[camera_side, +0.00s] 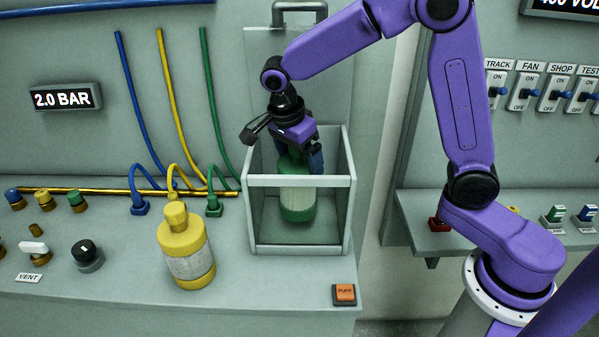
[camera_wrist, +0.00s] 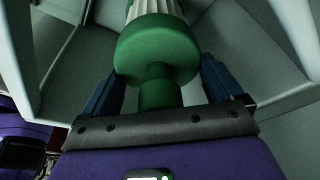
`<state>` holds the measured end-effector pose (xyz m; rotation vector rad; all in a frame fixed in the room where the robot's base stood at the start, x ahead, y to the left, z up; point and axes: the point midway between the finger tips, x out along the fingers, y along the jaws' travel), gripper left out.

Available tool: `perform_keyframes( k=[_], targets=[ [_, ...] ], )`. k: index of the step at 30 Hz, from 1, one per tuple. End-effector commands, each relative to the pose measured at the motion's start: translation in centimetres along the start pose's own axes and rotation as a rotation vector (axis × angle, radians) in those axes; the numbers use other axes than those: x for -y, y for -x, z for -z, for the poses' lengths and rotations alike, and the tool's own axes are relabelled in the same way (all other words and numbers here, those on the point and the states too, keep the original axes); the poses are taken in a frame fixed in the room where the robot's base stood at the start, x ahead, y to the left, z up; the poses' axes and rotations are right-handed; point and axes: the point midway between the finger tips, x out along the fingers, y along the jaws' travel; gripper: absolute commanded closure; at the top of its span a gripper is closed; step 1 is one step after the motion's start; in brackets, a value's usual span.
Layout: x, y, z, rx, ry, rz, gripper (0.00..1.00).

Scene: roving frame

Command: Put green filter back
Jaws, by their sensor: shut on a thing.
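The green filter (camera_side: 297,205) has green ends and a pale ribbed middle. It is upright inside an open-topped grey box (camera_side: 301,181), behind the box's front rail. My gripper (camera_side: 300,160) reaches down into the box from above and is shut on the filter's green top. In the wrist view the filter (camera_wrist: 157,50) sits between the two blue fingers of my gripper (camera_wrist: 160,90), with its narrow neck nearest the camera. Whether the filter's lower end touches the box floor I cannot tell.
A yellow bottle-shaped filter (camera_side: 186,250) stands on the bench left of the box. An orange PUFF button (camera_side: 345,293) is at front right. Blue, yellow and green hoses (camera_side: 212,150) run down the wall left of the box. A black knob (camera_side: 87,252) is further left.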

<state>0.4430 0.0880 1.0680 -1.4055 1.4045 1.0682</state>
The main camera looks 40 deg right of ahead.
Motion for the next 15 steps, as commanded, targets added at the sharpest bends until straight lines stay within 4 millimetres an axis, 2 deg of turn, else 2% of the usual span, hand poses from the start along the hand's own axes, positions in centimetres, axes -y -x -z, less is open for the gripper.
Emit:
perform_keyframes(
  k=[3,6,15],
  targets=[
    [-0.1,-1.9,-0.5,-0.003,0.002,-0.004,0.83],
    [-0.1,-3.0,-0.8,-0.003,0.001,-0.003,0.83],
    [0.0,-3.4,-0.9,0.000,0.000,0.001,0.83]
  ],
)
